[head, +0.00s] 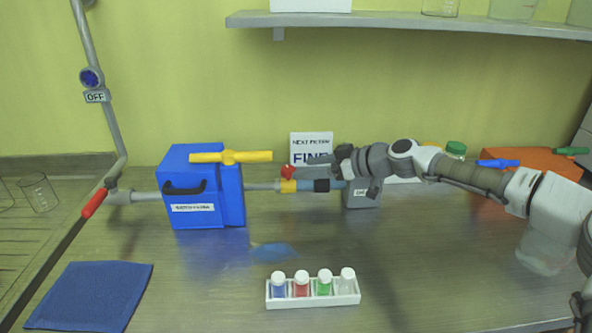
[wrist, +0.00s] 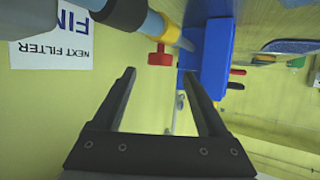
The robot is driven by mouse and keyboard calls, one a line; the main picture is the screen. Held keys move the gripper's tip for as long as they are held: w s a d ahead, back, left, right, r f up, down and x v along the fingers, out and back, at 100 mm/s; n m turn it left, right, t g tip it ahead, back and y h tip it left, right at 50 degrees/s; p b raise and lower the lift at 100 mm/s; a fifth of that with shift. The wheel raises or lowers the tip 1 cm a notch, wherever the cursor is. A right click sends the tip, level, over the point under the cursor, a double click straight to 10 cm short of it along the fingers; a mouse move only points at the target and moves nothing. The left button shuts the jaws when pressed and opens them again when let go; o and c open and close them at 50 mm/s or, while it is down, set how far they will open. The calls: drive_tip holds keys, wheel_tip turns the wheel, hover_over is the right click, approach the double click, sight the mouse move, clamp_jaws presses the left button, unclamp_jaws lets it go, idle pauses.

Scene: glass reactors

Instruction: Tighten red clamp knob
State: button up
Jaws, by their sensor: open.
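The red clamp knob (head: 287,172) sits on top of a yellow band (head: 288,186) on the pipe right of the blue filter box (head: 215,185). In the wrist view the knob (wrist: 160,58) shows as a small red T-shape beside the yellow band (wrist: 153,26). My gripper (wrist: 158,73) is open and empty. In that view the knob lies just beyond the fingertips, near the gap between them, and looks apart from both. In the head view my gripper (head: 312,161) is just right of the knob, pointing left, and partly dark against the scene.
A "NEXT FILTER" sign (head: 311,147) leans at the wall behind the pipe. The box has a yellow lever (head: 230,157) on top. A white rack (head: 313,291) of capped vials stands in front, and a blue cloth (head: 88,295) lies front left. A shelf (head: 400,22) hangs above.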

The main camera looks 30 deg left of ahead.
sight(292, 169)
drive_tip(key=shift+x, duration=2.2)
clamp_jaws()
